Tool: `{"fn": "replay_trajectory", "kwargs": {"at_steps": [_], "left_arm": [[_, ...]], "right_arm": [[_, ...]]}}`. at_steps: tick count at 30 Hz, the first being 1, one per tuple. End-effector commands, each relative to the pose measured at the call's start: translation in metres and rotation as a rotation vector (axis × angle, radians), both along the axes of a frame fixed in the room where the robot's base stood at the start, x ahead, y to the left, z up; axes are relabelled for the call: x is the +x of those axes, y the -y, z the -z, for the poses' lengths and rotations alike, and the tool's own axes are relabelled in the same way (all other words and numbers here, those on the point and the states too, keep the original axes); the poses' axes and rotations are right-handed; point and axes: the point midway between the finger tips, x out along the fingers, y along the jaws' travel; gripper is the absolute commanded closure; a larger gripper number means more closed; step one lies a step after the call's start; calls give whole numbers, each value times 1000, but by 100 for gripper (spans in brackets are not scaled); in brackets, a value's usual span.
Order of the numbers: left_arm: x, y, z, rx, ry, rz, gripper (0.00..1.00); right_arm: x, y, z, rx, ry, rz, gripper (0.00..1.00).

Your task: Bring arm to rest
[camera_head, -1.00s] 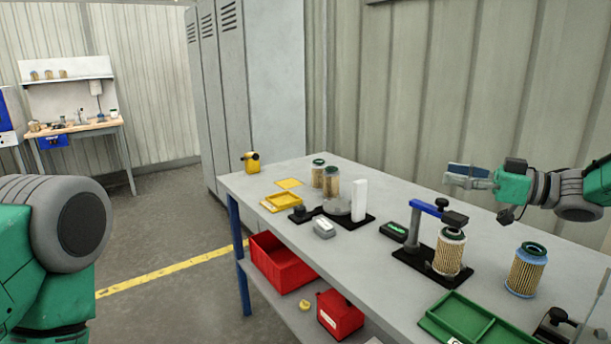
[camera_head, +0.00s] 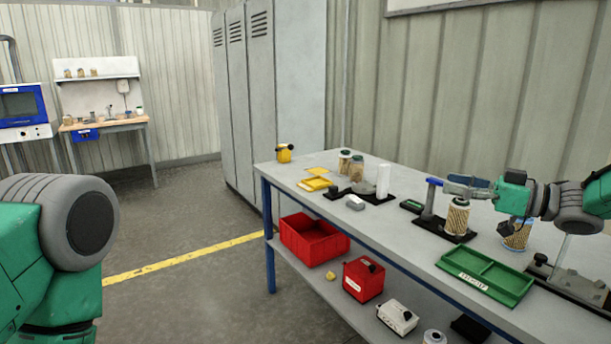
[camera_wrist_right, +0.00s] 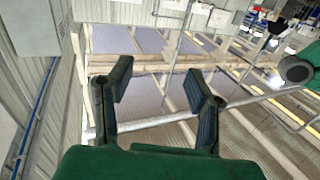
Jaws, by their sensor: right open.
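My right gripper (camera_head: 468,187) comes in from the right in the head view, above the far right part of the grey workbench (camera_head: 335,203). In the right wrist view its two fingers (camera_wrist_right: 162,98) are spread with nothing between them. In the head view it overlaps the top of the test stand with the blue arm (camera_head: 431,198); I cannot tell how much space lies between them. A filter cartridge (camera_head: 457,218) stands on that stand's black base. My left arm shows at the left edge, but its gripper is out of view.
A blue-rimmed cartridge (camera_head: 517,236) stands partly hidden behind my right arm. A green tray (camera_head: 487,272) lies at the front edge. Yellow trays (camera_head: 314,184) and two cartridges are at the bench's far end. A red bin (camera_head: 313,240) sits on the lower shelf. Grey lockers (camera_head: 262,95) stand behind.

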Motion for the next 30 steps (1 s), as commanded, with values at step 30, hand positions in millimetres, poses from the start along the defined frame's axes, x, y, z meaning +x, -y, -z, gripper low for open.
{"fn": "replay_trajectory", "kwargs": {"at_steps": [30], "left_arm": [[0, 0, 0, 1, 1, -1, 53]], "right_arm": [[-261, -58, 395, -414, -1004, 607, 54]]}}
